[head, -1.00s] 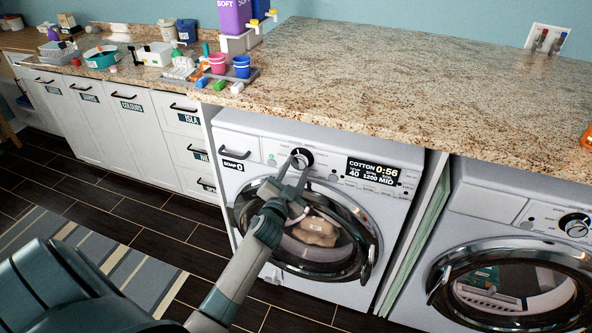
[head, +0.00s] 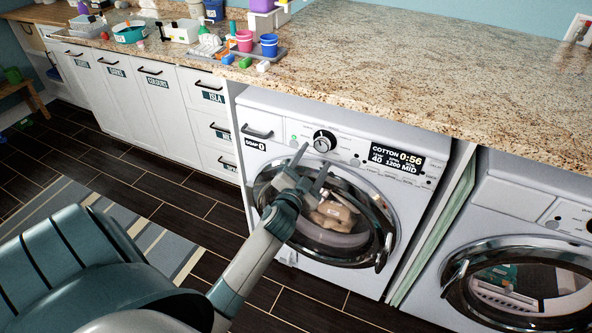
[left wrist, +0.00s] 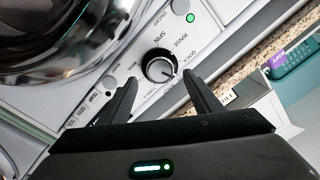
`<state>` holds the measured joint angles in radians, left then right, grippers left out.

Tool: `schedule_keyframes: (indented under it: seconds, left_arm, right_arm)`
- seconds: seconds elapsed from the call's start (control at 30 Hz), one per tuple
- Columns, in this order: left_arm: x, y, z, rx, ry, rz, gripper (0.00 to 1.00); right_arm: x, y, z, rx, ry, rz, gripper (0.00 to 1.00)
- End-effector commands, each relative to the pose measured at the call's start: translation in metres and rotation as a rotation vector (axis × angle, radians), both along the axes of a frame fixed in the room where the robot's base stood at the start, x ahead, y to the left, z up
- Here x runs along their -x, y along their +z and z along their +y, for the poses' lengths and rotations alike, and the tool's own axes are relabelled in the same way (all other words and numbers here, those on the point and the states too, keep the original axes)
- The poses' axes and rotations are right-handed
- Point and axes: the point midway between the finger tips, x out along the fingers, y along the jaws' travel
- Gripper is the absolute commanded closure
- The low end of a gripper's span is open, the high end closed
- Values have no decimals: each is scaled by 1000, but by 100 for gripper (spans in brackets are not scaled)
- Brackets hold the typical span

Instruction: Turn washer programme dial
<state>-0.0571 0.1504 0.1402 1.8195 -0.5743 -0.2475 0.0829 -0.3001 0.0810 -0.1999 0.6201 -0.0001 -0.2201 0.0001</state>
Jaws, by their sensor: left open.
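The washer (head: 355,130) on the left stands under the counter with its round door shut. Its programme dial (head: 325,141) is a round black knob with a silver face on the white panel. My left gripper (head: 313,162) is open, its two fingers pointing up at the panel just below the dial, apart from it in the head view. In the left wrist view the dial (left wrist: 160,69) lies between and beyond the open fingertips (left wrist: 160,82), with "SPIN", "RINSE" and "QUICK" printed around it. My right gripper is not in view.
A display (head: 396,158) reads COTTON 0:56. A second washer (head: 510,200) stands to the right. The granite counter (head: 400,70) overhangs the panel; a tray with cups (head: 269,45) sits on it. A striped rug (head: 150,240) lies on the dark floor.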

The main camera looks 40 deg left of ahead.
Motion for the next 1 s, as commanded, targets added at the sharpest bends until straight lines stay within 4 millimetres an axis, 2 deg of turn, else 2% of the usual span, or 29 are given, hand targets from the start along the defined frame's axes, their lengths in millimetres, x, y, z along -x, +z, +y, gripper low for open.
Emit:
schedule_keyframes:
  seconds: [0.4, 0.6, 0.8, 1.0]
  left_arm:
    - [83, -6, -22, 2, 0, 2, 41]
    - [114, -5, -31, 0, 1, 1, 41]
    - [129, -4, -35, 0, 1, 1, 41]
    - [131, -3, -35, 0, 0, 0, 41]
  right_arm:
    - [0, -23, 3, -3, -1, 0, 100]
    - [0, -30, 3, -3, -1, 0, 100]
    - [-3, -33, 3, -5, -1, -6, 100]
    - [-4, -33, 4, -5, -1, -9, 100]
